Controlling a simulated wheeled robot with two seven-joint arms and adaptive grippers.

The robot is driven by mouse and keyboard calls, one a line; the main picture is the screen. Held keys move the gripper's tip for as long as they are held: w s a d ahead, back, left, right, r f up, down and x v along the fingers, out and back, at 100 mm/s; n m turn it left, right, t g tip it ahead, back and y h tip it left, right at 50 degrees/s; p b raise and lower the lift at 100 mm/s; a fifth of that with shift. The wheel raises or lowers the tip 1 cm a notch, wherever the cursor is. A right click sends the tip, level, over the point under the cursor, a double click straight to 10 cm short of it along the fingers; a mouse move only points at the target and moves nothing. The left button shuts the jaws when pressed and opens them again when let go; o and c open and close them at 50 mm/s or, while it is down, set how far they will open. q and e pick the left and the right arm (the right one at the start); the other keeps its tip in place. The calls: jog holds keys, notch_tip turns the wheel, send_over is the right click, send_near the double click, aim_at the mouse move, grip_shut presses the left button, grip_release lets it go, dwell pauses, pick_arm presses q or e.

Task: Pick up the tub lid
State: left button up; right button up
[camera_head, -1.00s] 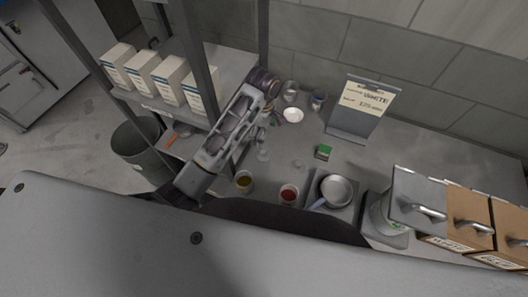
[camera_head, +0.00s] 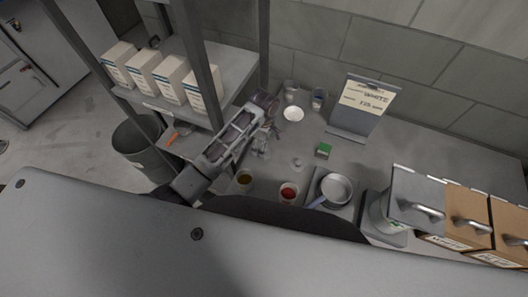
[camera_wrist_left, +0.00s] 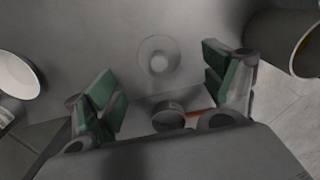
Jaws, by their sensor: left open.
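A small, clear round piece with a paler centre (camera_wrist_left: 158,60), which looks like the tub lid, lies flat on the counter in the left wrist view. It is beyond and between the two green-padded fingers of my left gripper (camera_wrist_left: 164,88), apart from them. The left gripper is open and empty, pointing down over the counter; in the head view (camera_head: 264,142) the fingers are small and partly hidden by the arm. Another small pale round piece (camera_head: 297,163) lies to the right of it. Two open tubs, one yellow (camera_head: 244,180) and one red (camera_head: 289,191), stand nearer me. My right gripper is not in view.
A white dish (camera_head: 293,114) and small cups (camera_head: 318,98) stand at the back. A pan (camera_head: 335,187), a green box (camera_head: 323,150) and a sign (camera_head: 361,108) are to the right. A shelf post (camera_head: 197,60) and boxes (camera_head: 168,77) flank the arm. A bin (camera_head: 135,150) stands left.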

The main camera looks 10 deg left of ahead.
pick_arm(q)
jog(key=shift+f, duration=0.2)
jog(key=shift+f, duration=0.1)
jog(key=shift+w+f+p, duration=0.1)
jog(key=shift+f+p, duration=0.4)
jog(key=shift+f, duration=1.95)
jog(key=c, duration=0.9)
